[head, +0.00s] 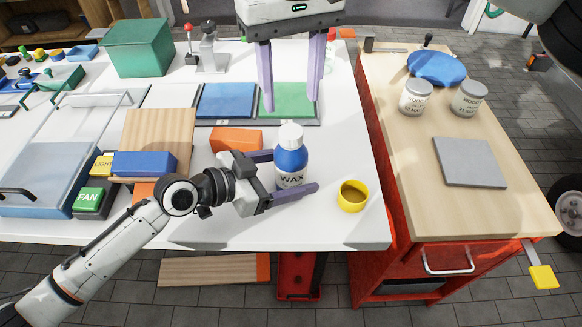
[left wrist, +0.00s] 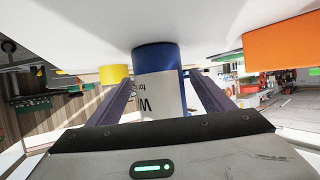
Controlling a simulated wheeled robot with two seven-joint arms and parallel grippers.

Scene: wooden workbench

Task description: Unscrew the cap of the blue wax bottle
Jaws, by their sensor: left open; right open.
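The blue wax bottle (head: 291,162) stands upright on the white table, with its white cap (head: 290,136) on top. My left gripper (head: 292,173) is open, with one finger on each side of the bottle's lower body. The left wrist view shows the bottle (left wrist: 158,82) between the two purple fingers, with small gaps visible beside it. My right gripper (head: 291,105) is open and empty, fingers pointing down, above and behind the bottle over the green mat. The cap shows clear of the right fingers.
A yellow ring-like cup (head: 352,196) stands right of the bottle near the table edge. An orange block (head: 236,139) lies behind the left gripper. Blue (head: 227,100) and green (head: 290,99) mats lie behind. A wooden bench (head: 450,110) with two tins stands at the right.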

